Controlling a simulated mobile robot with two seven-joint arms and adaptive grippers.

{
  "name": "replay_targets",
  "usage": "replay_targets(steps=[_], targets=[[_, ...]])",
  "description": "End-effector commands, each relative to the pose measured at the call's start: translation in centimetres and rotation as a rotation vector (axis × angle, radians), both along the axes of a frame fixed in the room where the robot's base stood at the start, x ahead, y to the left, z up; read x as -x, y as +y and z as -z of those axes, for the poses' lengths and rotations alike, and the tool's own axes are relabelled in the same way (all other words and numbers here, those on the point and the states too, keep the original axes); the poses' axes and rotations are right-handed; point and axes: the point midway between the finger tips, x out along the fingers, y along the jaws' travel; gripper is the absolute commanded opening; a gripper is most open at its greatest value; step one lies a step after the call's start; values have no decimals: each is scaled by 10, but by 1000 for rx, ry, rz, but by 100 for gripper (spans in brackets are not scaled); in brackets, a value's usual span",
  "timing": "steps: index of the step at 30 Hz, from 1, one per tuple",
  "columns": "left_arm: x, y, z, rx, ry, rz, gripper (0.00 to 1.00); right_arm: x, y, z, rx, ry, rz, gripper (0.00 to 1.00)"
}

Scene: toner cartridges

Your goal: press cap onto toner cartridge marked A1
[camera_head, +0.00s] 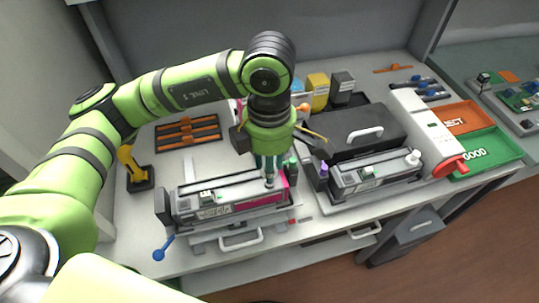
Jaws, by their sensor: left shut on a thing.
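My left gripper (268,172) points straight down over the right part of the left toner cartridge (225,203). It is shut on a small grey cap (269,182), which is mostly hidden by the fingers. The cap is at the cartridge's top near its magenta end; I cannot tell whether it touches the cartridge. A second toner cartridge (372,176) lies to the right, with a pale cap (413,157) at its right end. The cartridge markings are too small to read, so I cannot tell which is A1. My right gripper is not in view.
A black case (350,148) with a light handle stands behind the right cartridge. A green tray (490,152) and an orange tray (460,118) lie at the right. Yellow (318,94) and dark (342,90) containers stand at the back. A blue-ended lever (159,254) sticks out at front left.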

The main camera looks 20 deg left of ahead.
Motion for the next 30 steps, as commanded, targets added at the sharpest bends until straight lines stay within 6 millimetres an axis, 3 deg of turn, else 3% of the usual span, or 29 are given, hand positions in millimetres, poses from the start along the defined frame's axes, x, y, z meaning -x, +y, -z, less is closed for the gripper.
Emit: replay_targets(steps=[6,10,30], targets=[[0,0,24,-1,1,0,17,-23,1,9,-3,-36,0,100],[0,0,30,1,0,0,17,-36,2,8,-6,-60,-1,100],[0,0,36,0,-1,0,17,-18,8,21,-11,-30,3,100]])
